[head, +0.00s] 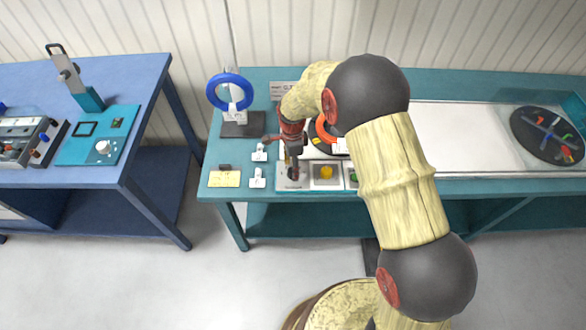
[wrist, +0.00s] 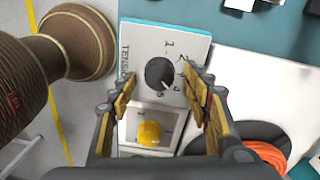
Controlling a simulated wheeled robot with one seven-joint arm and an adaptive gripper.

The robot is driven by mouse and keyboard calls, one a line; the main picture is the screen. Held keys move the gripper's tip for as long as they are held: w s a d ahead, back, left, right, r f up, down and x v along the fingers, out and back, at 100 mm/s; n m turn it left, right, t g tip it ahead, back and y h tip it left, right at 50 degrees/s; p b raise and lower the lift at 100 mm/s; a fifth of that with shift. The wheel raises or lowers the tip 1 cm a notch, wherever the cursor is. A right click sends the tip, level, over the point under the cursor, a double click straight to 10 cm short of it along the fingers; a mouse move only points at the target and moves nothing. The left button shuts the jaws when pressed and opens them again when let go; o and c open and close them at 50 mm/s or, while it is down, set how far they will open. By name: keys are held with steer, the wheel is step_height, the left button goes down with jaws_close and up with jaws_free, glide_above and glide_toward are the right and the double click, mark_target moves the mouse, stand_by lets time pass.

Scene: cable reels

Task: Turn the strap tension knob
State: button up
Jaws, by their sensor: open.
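The strap tension knob (wrist: 160,74) is a dark round knob on a light panel (wrist: 190,45) lettered TENSION, with numerals around it, in the wrist view. My gripper (wrist: 160,84) is open, with one finger to each side of the knob in that view. I cannot tell whether the fingers touch it. In the head view my gripper (head: 291,160) points down over the left end of the control panel on the teal table, largely hiding the knob there.
A yellow button (head: 326,172) sits right beside the knob panel, with a green button (head: 353,178) partly behind my arm. An orange cable coil (wrist: 268,155) lies close by. A blue ring (head: 230,92) stands at the back left. A dark reel (head: 520,122) lies at the right.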

step_height(320, 180, up, 11)
steer(key=shift+w+f, duration=0.2)
stand_by(0.6)
steer(key=s+d+r+n+t, duration=0.2)
steer(key=s+d+r+n, duration=0.3)
steer(key=s+r, duration=0.2)
steer(key=s+d+r+n+t, duration=0.2)
steer(key=s+d+r+n, duration=0.3)
steer(key=s+r, duration=0.3)
steer(key=s+d+r+n+t+b, duration=0.1)
steer(key=s+d+r+n, duration=0.5)
steer(key=s, duration=0.7)
step_height(320, 180, up, 2)
steer(key=shift+s+d+t, duration=0.2)
steer(key=shift+s+t, duration=0.1)
steer(key=shift+t, duration=0.2)
